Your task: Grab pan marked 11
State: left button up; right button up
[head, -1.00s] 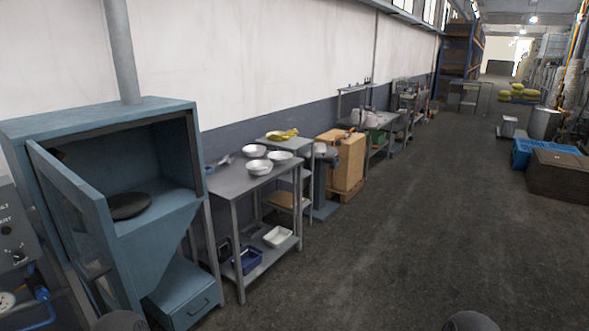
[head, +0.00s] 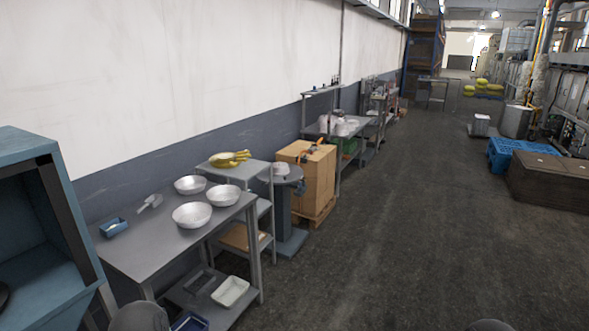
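Three round pale metal pans stand on the grey metal table (head: 150,243) left of centre in the head view. One pan (head: 190,184) is at the back, one pan (head: 223,195) at the right, and one pan (head: 192,215) nearest me. Another round light item (head: 281,170) sits on a dark stand beyond the table. No number can be read on any of them. Neither gripper is in view; only rounded dark parts of me show at the bottom edge.
A blue open cabinet (head: 45,215) stands close at the left. A small blue tray (head: 114,228) is on the table, and a white tray (head: 230,291) is on its lower shelf. Yellow items (head: 229,159) lie on a side table. The floor (head: 380,250) to the right is clear.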

aim_at(226, 195)
jog(key=i+u, duration=0.15)
jog(key=i, duration=0.4)
jog(key=i+l+u, duration=0.2)
jog(key=i, duration=0.3)
jog(key=i+l+u, duration=0.15)
jog(key=i, duration=0.4)
jog(key=i+l+u, duration=0.2)
jog(key=i, duration=0.3)
jog(key=l, duration=0.1)
